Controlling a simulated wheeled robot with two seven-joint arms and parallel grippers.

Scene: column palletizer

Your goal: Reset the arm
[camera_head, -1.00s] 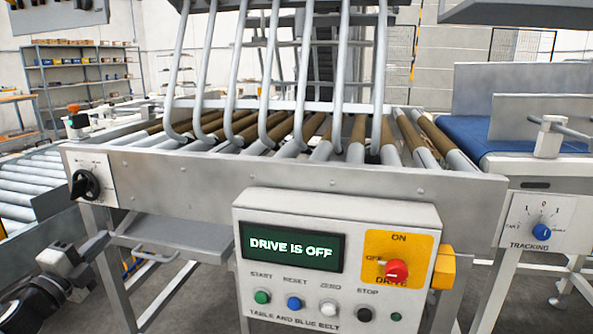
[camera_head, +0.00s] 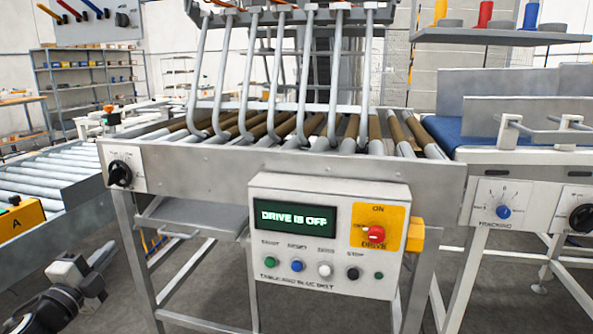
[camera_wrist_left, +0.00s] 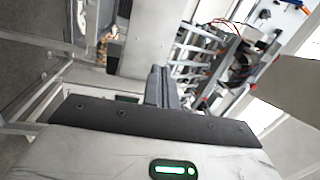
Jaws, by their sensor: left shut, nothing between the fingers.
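My left gripper (camera_head: 92,268) is at the lower left of the head view, in front of and left of the roller table's legs, apart from everything. In the left wrist view its two fingers (camera_wrist_left: 162,88) are together with nothing between them. The control box (camera_head: 328,236) on the front of the roller table (camera_head: 290,190) has a screen (camera_head: 295,220) reading "DRIVE IS OFF". It carries a red drive knob (camera_head: 376,233) on a yellow plate and a row of green, blue, white and black buttons. My right gripper is not in view.
A black rotary knob (camera_head: 120,173) sits on the table's left end. A roller conveyor (camera_head: 50,172) and a yellow box marked A (camera_head: 22,222) are at left. A blue belt (camera_head: 480,140) with a tracking knob (camera_head: 503,212) is at right. Open floor lies below.

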